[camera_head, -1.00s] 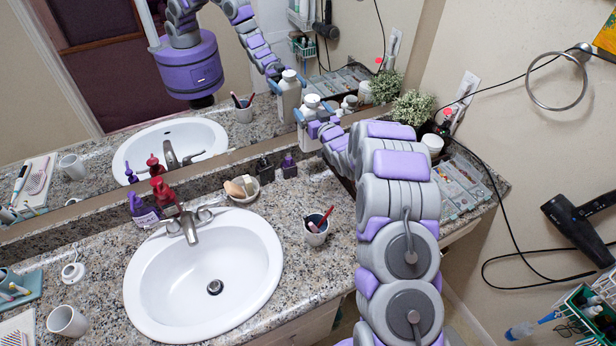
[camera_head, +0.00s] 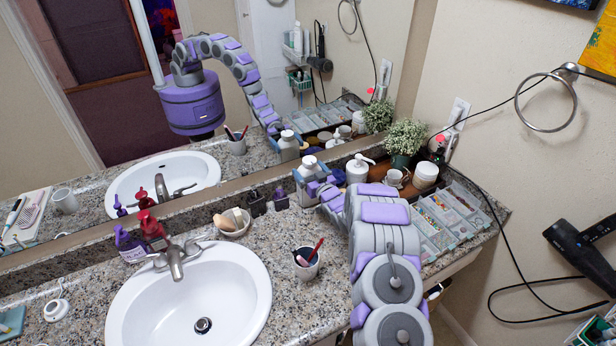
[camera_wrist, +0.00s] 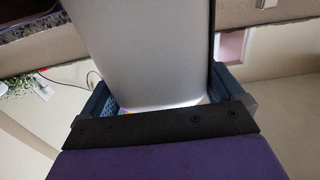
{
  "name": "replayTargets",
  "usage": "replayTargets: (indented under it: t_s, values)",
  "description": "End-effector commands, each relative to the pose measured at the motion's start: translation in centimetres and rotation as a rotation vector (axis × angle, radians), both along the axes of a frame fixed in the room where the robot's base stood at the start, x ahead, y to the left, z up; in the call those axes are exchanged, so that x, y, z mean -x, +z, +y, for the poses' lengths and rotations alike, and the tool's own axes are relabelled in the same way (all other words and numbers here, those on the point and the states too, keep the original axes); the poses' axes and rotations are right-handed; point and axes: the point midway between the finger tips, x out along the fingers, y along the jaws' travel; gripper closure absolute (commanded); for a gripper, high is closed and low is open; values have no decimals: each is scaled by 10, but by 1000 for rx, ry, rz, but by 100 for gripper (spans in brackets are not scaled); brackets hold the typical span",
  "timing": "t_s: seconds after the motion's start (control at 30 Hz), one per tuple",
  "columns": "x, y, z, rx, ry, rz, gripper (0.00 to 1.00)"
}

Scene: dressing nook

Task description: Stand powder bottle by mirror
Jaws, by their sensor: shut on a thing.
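The powder bottle (camera_head: 309,172) is white with a pale cap. It looks upright close in front of the mirror (camera_head: 215,120), at the back of the counter (camera_head: 262,262). My gripper (camera_head: 311,187) has its blue fingers shut around the bottle's body. In the wrist view the bottle (camera_wrist: 150,50) shows as a large grey-white surface between the two fingers (camera_wrist: 158,98). The bottle's base is hidden behind my gripper and arm, so I cannot tell whether it touches the counter.
Two small dark bottles (camera_head: 257,203) stand left of the powder bottle. Right of it are a white pump bottle (camera_head: 358,170), a mug (camera_head: 396,178), a white jar (camera_head: 426,175) and a plant (camera_head: 406,137). A cup with brushes (camera_head: 306,264) stands in front, beside the sink (camera_head: 190,300).

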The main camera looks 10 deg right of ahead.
Motion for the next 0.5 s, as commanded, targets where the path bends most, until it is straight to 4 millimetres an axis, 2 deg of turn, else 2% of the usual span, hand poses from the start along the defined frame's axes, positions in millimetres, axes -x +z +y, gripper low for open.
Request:
replayTargets:
  t_s: [0.07, 0.27, 0.3, 0.33, 0.5]
  values:
    - [0, -11, 6, 3, 3, 1, 68]
    - [0, -10, 13, 10, 5, 0, 68]
    - [0, -10, 12, 9, 4, 0, 3]
    - [0, -10, 11, 8, 4, -1, 0]
    - [0, -10, 3, 0, 3, 0, 0]
